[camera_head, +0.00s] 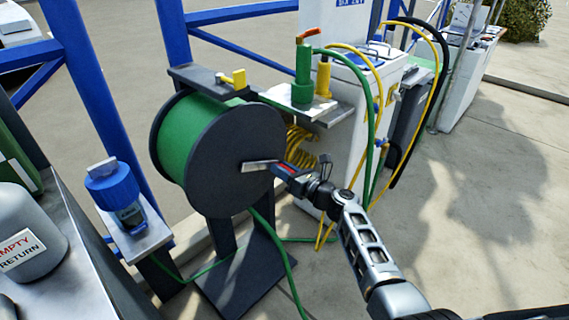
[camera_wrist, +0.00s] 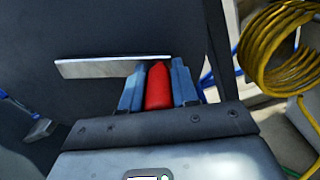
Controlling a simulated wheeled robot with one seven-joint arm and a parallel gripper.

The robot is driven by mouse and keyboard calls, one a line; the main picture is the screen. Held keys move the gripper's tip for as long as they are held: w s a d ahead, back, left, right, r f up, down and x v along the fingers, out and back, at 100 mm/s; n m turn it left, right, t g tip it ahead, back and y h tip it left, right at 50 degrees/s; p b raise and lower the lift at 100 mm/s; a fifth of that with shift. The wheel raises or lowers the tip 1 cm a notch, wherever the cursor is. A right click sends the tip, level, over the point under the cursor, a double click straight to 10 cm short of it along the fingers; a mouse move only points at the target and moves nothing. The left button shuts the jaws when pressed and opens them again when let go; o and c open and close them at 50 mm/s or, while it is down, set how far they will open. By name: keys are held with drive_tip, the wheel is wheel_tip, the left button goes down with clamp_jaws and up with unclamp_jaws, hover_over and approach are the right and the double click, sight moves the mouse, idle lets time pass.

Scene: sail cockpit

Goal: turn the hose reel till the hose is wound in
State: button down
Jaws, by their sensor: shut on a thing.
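The hose reel (camera_head: 222,165) has dark round side discs and stands on a dark post and foot plate. Its drum carries green hose (camera_head: 183,135). A green hose length (camera_head: 268,232) runs from under the reel down across the foot plate and floor. A flat metal crank arm (camera_head: 258,166) sticks out from the disc's middle toward the right; it lies nearly level in the wrist view (camera_wrist: 95,68). My gripper (camera_head: 287,172) is shut on the crank's red handle (camera_wrist: 158,88), with blue fingers on both sides of it. The fingers partly hide the handle.
Right of the reel, a shelf (camera_head: 315,106) bears green and yellow hose fittings; a yellow coil (camera_head: 300,145) hangs below. A white cabinet (camera_head: 345,90) stands behind. At left are a blue-capped container (camera_head: 115,192) and a grey jug (camera_head: 25,235). Floor at right is clear.

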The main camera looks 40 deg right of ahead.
drive_tip(key=a+f+m+p, duration=0.1)
drive_tip(key=a+m, duration=0.1)
drive_tip(key=a+f+m+p, duration=0.1)
drive_tip(key=f+m, duration=0.1)
drive_tip(key=m, duration=0.1)
drive_tip(key=a+f+m+p, duration=0.1)
drive_tip(key=a+f+m, duration=0.1)
drive_tip(key=m, duration=0.1)
drive_tip(key=shift+s+a+f, duration=0.1)
drive_tip(key=shift+a, duration=0.25)
drive_tip(key=shift+s+a+f+m+p, duration=0.15)
drive_tip(key=shift+a+m+p, duration=0.25)
drive_tip(key=shift+a+m, duration=0.4)
drive_tip(key=shift+w+a+f+m+p, duration=0.1)
drive_tip(key=shift+a+f+m+p, duration=0.1)
drive_tip(key=shift+a+m+p, duration=0.4)
drive_tip(key=shift+s+a+f+m+p, duration=0.1)
drive_tip(key=shift+a+f+m+p, duration=0.15)
drive_tip(key=shift+a+m, duration=0.7)
drive_tip(key=shift+d, duration=0.15)
drive_tip(key=c, duration=0.8)
unclamp_jaws()
drive_tip(key=shift+r, duration=0.1)
drive_tip(key=shift+c, duration=0.2)
drive_tip(key=s+p, duration=0.1)
drive_tip(key=s, duration=0.6)
drive_tip(key=shift+s+d+p, duration=0.15)
drive_tip(key=shift+s+p, duration=0.15)
drive_tip(key=shift+p, duration=0.1)
drive_tip(key=shift+s, duration=0.1)
